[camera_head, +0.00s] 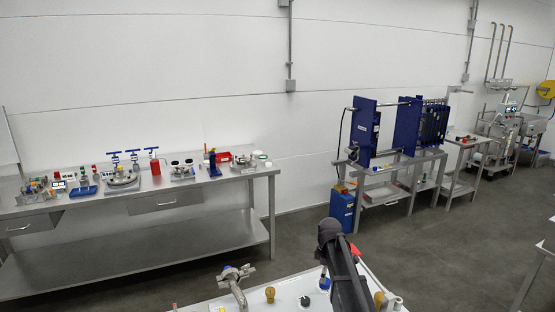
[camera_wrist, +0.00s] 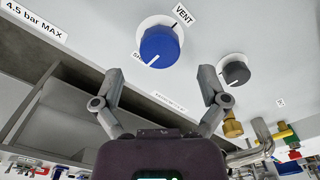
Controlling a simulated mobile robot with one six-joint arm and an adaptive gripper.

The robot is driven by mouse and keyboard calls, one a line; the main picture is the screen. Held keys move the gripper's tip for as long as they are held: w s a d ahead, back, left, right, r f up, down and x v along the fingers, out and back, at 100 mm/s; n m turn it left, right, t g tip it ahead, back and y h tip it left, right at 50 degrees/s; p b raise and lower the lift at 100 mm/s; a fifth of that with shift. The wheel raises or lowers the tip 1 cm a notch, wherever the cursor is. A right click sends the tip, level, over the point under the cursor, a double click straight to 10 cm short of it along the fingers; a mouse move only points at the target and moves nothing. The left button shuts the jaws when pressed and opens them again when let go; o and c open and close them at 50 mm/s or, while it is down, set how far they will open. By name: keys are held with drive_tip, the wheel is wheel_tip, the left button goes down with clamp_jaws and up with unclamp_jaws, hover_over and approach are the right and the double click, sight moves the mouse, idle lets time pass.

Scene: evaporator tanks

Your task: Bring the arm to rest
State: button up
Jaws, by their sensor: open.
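My gripper (camera_wrist: 160,80) shows in the wrist view with its two grey fingers spread apart and nothing between the tips. A blue knob (camera_wrist: 160,46) on a pale panel (camera_wrist: 90,35) is just beyond the fingertips, near a "VENT" label. I see a gap between the fingers and the knob in the picture, but cannot tell the depth. In the head view my dark arm (camera_head: 345,268) reaches over the white panel at the bottom. The blue knob (camera_head: 324,282) is left of it. The gripper's fingers are not clear in that view.
A black knob (camera_wrist: 236,73) and brass fittings (camera_wrist: 232,125) are right of the gripper. A metal valve (camera_head: 235,280) stands on the panel. A steel bench (camera_head: 225,198) with equipment is at left, a blue plate press (camera_head: 363,130) behind. Grey floor between is open.

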wheel_tip(320, 180, up, 7)
drive_tip(key=p, duration=0.5)
drive_tip(key=shift+f, duration=0.2)
